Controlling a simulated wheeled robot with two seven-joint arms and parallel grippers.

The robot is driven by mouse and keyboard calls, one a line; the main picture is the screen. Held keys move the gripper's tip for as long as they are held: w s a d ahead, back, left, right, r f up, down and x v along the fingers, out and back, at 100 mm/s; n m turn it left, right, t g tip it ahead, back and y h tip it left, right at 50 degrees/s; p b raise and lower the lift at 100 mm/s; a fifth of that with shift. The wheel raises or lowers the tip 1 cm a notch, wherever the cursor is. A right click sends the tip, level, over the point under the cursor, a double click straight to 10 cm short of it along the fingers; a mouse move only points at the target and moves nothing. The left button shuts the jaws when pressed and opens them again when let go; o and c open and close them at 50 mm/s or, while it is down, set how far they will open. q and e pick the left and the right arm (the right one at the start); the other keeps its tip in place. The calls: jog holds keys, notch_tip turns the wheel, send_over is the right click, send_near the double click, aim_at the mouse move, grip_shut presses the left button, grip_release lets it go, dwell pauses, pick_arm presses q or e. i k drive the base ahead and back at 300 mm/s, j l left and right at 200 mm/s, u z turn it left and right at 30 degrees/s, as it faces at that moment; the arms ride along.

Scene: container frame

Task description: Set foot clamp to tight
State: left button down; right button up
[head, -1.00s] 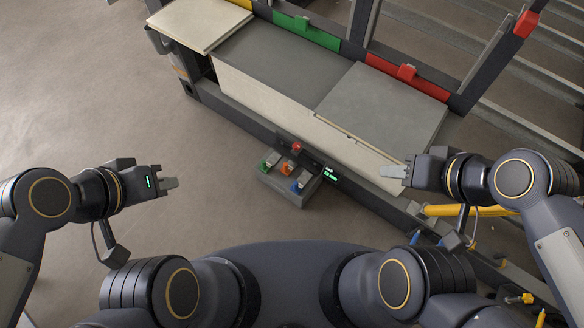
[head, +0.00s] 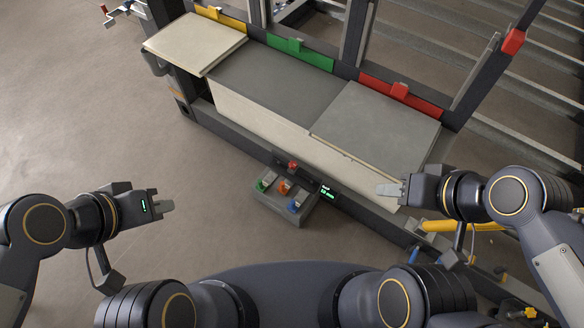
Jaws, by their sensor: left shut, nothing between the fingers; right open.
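A low grey control box (head: 283,206) stands on the floor at the foot of the container frame. It carries a green pedal (head: 263,185), an orange pedal (head: 284,188) and a blue pedal (head: 294,206), with a red button (head: 292,165) behind them. A small display with green text (head: 328,191) is to its right; the text is too small to read surely. No part is clearly marked as the foot clamp. My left gripper (head: 167,206) is shut and empty, left of the box. My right gripper (head: 385,190) is open and empty, right of the box near the frame's front edge.
Cream and grey panels (head: 262,85) lie on the frame, with yellow (head: 221,18), green (head: 300,54) and red (head: 400,95) strips behind them. A yellow bar (head: 462,227) is below my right gripper.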

aim_at(293, 165)
jog(key=i+j+z, duration=0.1)
jog(key=j+z, duration=0.25)
jog(key=j, duration=0.65)
jog(key=j+z, duration=0.4)
jog(key=j, duration=0.55)
